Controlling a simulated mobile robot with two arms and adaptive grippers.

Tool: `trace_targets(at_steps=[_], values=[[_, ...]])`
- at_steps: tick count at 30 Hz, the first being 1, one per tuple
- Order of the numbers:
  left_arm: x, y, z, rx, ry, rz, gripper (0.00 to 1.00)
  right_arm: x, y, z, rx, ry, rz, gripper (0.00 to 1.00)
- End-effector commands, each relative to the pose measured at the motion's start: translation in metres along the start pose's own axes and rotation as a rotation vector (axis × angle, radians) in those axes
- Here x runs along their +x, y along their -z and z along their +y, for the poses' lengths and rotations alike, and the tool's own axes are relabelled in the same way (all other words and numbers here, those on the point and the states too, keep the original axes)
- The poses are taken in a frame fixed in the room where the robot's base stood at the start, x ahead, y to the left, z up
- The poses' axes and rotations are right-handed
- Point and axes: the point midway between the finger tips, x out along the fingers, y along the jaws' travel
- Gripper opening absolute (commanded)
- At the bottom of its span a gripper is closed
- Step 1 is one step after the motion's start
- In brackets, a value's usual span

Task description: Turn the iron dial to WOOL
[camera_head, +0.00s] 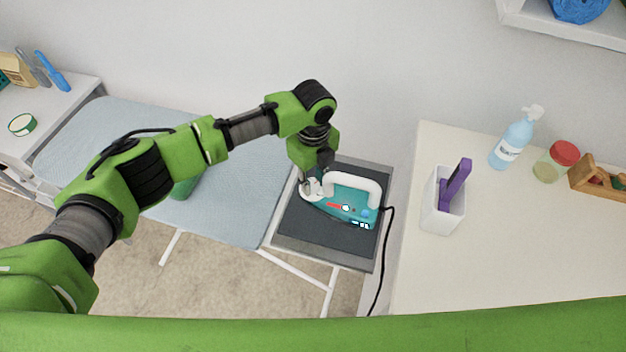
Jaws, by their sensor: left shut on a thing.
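The teal and white iron (350,208) stands on the dark rest pad (305,232) at the right end of the ironing board. Its white handle runs along the top, and small red and white markings show on its side. My left gripper (314,191) reaches down from above at the iron's left end. Its fingers are shut on the white round dial (304,192) there, which they partly cover. The dial's lettering and pointer are too small to read. My right gripper is not in view.
The light blue ironing board (240,210) lies under my left arm, with a green object (183,188) on it. A black cord (382,262) hangs from the iron. The table (520,250) at right holds a white holder (440,208), a spray bottle (512,143) and a red-lidded jar (555,162).

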Motion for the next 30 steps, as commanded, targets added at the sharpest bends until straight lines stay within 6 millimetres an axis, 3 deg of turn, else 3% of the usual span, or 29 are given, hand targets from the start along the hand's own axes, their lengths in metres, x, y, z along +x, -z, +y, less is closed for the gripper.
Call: trace_targets(at_steps=[15, 16, 18, 30], values=[[0.0001, 0.0016, 0.0, 0.022, 0.0, 0.003, 0.02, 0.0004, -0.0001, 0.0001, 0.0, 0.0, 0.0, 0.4], [0.0001, 0.0017, 0.0, 0.022, 0.0, 0.003, 0.26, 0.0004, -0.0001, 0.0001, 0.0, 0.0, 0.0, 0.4], [0.0002, 0.0016, 0.0, 0.022, 0.0, 0.003, 0.4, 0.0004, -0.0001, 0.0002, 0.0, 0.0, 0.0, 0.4], [-0.0045, 0.0004, -0.0003, 0.02, 0.001, 0.001, 0.4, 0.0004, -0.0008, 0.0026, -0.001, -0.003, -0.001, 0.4]])
